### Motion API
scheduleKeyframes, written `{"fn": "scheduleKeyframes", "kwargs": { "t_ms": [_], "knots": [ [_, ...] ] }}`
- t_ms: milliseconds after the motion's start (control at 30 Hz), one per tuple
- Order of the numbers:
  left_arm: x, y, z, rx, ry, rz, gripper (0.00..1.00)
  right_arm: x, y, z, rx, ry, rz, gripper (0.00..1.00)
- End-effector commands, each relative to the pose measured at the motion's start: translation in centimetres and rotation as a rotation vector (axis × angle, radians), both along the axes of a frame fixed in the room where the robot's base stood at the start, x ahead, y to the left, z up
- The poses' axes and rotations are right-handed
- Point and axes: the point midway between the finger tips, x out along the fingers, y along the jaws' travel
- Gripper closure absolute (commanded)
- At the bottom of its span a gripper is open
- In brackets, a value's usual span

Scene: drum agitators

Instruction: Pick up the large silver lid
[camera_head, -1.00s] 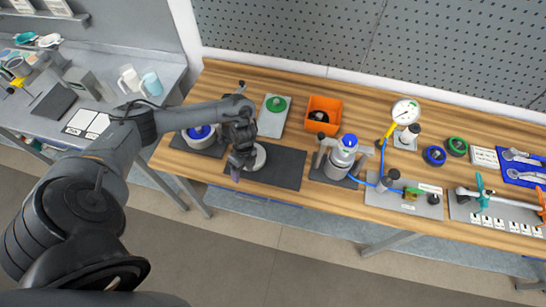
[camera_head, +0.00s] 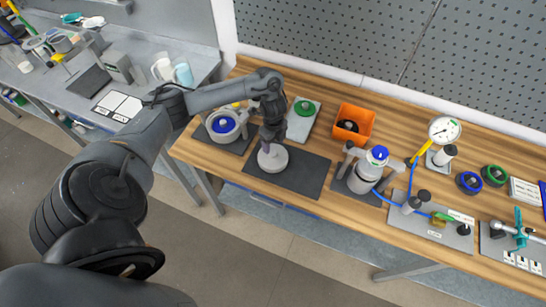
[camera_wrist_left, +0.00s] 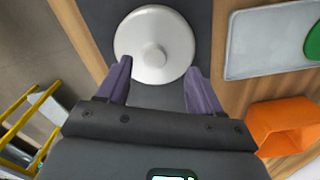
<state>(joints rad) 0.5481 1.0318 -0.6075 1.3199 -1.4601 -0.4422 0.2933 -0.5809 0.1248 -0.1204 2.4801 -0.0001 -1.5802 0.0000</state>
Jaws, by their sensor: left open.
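The large silver lid (camera_head: 273,158) is a pale round disc lying on a dark mat (camera_head: 308,172) on the wooden bench. In the left wrist view the lid (camera_wrist_left: 154,38) shows a round knob at its middle. My left gripper (camera_head: 268,144) is open above the lid. In the wrist view its two purple fingers (camera_wrist_left: 158,75) are apart, over the near part of the lid, with the knob just beyond the line of their tips. Nothing is between the fingers. My right gripper is not in view.
A pot with a blue centre (camera_head: 225,124) stands left of the lid. A grey tray with a green disc (camera_head: 304,108) and an orange bin (camera_head: 354,122) are behind. A silver vessel with a blue cap (camera_head: 372,168) stands right. The mat's right part is clear.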

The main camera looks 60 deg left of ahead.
Motion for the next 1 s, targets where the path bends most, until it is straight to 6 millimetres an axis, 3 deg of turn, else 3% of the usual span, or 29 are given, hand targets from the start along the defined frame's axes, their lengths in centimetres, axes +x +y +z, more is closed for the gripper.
{"fn": "scheduleKeyframes", "kwargs": {
  "t_ms": [333,667,1000],
  "knots": [
    [-0.6,-0.7,-4.1,-0.001,0.002,0.0,0.34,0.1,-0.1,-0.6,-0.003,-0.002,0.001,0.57],
    [-0.5,-0.7,-4.7,0.0,0.0,-0.002,0.34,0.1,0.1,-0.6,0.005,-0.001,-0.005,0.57],
    [-0.5,-0.7,-4.7,0.001,0.0,-0.002,0.83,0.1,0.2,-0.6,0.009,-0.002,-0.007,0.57]
  ]
}}
